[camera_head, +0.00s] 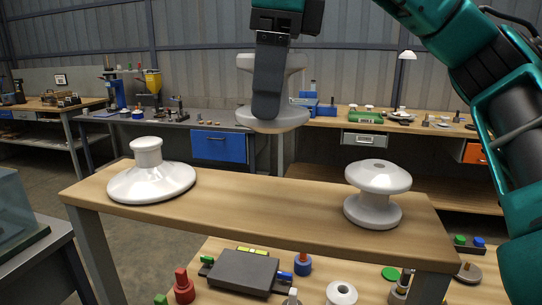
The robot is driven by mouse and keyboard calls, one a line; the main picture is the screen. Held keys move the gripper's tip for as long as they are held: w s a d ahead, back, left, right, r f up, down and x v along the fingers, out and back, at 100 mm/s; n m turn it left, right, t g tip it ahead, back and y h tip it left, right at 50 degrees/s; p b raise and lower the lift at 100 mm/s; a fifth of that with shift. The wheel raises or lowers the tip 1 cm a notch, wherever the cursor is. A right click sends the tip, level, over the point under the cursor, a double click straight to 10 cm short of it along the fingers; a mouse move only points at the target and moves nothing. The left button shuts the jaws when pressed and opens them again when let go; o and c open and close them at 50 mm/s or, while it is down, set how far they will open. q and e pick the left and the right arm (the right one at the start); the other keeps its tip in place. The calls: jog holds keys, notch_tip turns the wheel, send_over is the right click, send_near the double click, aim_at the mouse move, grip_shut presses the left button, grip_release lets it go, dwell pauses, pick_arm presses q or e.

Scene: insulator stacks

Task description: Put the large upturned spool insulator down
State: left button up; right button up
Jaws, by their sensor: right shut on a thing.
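My right gripper (268,100) is shut on a white, glossy spool insulator (296,115). It holds the spool in the air, above the back edge of the wooden table (265,205) as seen here. The wider flange is at the bottom and a narrower one at the top. The dark gripper finger hides the middle of the spool. Its underside appears clear of the tabletop. My left gripper is not in view.
A wide white insulator (152,182) with a neck stands on the table's left end. Another white spool (376,208) stands on the right end. The middle of the tabletop is clear. A lower shelf holds a dark box (242,270) and small coloured parts.

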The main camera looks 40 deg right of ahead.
jog(key=shift+f, duration=4.6)
jog(key=shift+f, duration=0.15)
jog(key=o, duration=1.3)
jog(key=shift+c, duration=0.2)
jog(key=shift+s+d+r, duration=0.15)
jog(key=shift+d+r, duration=0.05)
jog(key=shift+r, duration=1.85)
jog(key=shift+s+d+r, duration=0.15)
jog(key=shift+s+r, duration=0.05)
jog(key=shift+r, duration=1.8)
jog(key=shift+s+d+r, duration=0.15)
jog(key=shift+d+r, duration=0.05)
jog(key=shift+r, duration=1.85)
jog(key=shift+f, duration=0.15)
jog(key=shift+w+a+f, duration=0.15)
jog(key=shift+a+f, duration=0.05)
jog(key=shift+f, duration=1.75)
jog(key=shift+w+a+f, duration=0.15)
jog(key=shift+f, duration=1.85)
jog(key=shift+w+a+f, duration=0.15)
jog(key=shift+a+f, duration=0.05)
jog(key=shift+f, duration=1.75)
jog(key=shift+r, duration=0.1)
